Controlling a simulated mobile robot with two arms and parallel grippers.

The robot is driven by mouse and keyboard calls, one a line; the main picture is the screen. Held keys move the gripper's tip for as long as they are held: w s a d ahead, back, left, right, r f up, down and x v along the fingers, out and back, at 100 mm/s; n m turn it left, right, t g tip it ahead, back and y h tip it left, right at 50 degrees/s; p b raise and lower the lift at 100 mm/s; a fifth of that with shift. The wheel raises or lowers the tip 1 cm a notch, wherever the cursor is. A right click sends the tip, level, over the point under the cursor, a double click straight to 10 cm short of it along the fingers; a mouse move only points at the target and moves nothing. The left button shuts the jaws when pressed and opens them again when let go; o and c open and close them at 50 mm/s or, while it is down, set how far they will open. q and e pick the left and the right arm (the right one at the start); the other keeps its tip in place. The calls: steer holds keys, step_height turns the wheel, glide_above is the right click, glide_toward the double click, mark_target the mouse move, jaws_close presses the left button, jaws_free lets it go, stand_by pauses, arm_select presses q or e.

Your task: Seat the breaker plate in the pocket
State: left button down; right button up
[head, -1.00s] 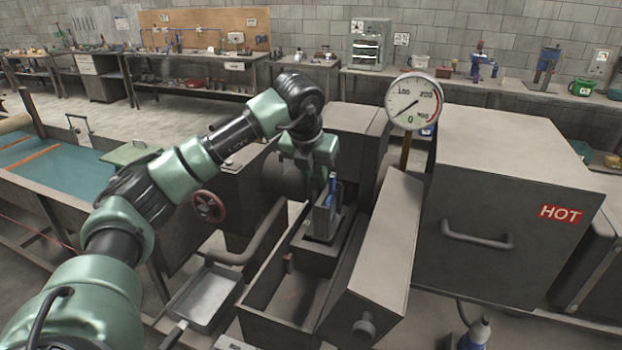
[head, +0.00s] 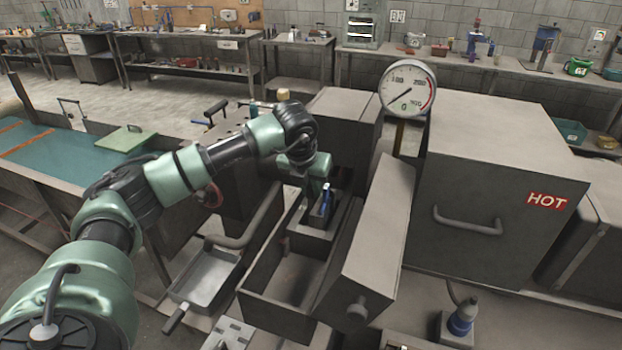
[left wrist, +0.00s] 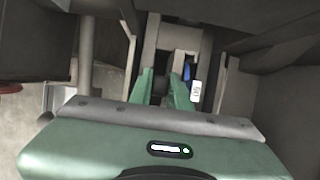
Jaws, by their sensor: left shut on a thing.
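My left gripper (head: 318,190) reaches down over a grey block (head: 340,222) inside the long open trough. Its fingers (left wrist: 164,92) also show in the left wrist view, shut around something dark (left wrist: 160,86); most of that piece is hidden. I take it to be the breaker plate, but cannot make out its shape. A blue part (head: 326,202) stands close beside the fingers, and it shows at their right in the wrist view (left wrist: 187,68), near a small white tag (left wrist: 196,91). The pocket's opening is hidden by the gripper, so I cannot tell whether the plate touches it. My right gripper is out of view.
A swung-out grey cover (head: 368,240) slants close along the trough's right side. A dial gauge (head: 407,90) and a large box marked HOT (head: 490,170) stand further right. A metal pan (head: 208,276) lies left of the trough (head: 280,302). The trough's near part is open and empty.

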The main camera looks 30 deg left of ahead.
arm_select(q)
steer(key=shift+w+r, duration=0.1)
steer(key=shift+r, duration=0.05)
steer(key=c, duration=1.3)
jaws_free()
steer(key=shift+f, duration=0.2)
steer(key=shift+s, duration=0.2)
steer(key=shift+r, duration=0.1)
steer(key=shift+d+r, duration=0.1)
steer(key=shift+r, duration=0.1)
steer(key=b+v, duration=0.4)
steer(key=v, duration=0.7)
steer(key=shift+s+d+r+b, duration=0.1)
steer(key=shift+s+r+b, duration=0.1)
steer(key=shift+r+b, duration=0.15)
